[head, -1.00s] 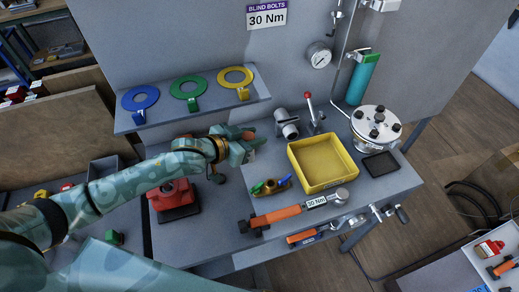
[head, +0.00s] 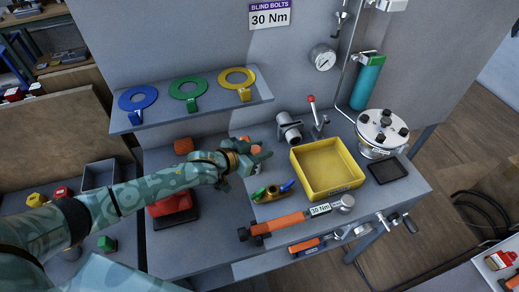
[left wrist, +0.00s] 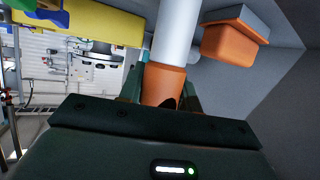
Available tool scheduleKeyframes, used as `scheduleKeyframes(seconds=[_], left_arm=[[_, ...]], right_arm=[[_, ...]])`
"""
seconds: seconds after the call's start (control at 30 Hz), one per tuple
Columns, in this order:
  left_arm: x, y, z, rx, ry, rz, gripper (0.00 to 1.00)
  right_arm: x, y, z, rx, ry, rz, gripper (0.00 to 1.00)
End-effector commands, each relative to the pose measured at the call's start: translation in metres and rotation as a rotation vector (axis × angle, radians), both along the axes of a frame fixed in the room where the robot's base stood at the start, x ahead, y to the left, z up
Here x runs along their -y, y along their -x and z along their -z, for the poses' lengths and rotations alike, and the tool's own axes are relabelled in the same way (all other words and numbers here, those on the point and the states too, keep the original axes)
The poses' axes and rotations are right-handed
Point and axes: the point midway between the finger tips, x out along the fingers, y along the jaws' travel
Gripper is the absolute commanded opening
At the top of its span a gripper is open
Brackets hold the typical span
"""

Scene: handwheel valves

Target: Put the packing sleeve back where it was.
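My left gripper (head: 252,157) is above the bench, left of the yellow tray. In the left wrist view its fingers close around the orange end (left wrist: 163,84) of a pale cylinder (left wrist: 176,35), apparently the packing sleeve. The cylinder reaches away from the fingers; its far end is out of view. In the head view only orange (head: 256,149) shows at the fingertips, and most of the held piece is hidden. A grey pipe-like fitting (head: 289,127) stands behind and to the right of the gripper. My right gripper is not in view.
The yellow tray (head: 327,190) is empty. A brass valve body with green and blue handles (head: 272,190) sits left of it. A shelf holds blue, green and yellow rings (head: 190,88). An orange block (head: 184,146) stands left behind my arm.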

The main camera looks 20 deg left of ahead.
Motion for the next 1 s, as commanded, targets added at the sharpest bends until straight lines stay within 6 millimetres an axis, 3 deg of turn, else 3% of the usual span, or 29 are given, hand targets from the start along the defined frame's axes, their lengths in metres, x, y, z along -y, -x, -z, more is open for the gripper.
scheduleKeyframes(seconds=[0.07,0.43,0.8,1.0], left_arm=[[0.000,0.000,0.000,-0.001,-0.001,0.000,0.53],[-0.003,0.004,-0.005,-0.002,-0.002,-0.001,0.53],[-0.044,0.066,-0.037,-0.004,-0.001,-0.002,0.53],[-0.058,0.088,-0.047,-0.001,-0.001,-0.001,0.53]], right_arm=[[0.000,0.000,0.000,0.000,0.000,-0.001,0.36],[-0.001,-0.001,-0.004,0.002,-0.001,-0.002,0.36],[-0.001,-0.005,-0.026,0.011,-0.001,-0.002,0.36],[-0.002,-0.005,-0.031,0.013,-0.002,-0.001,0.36]])
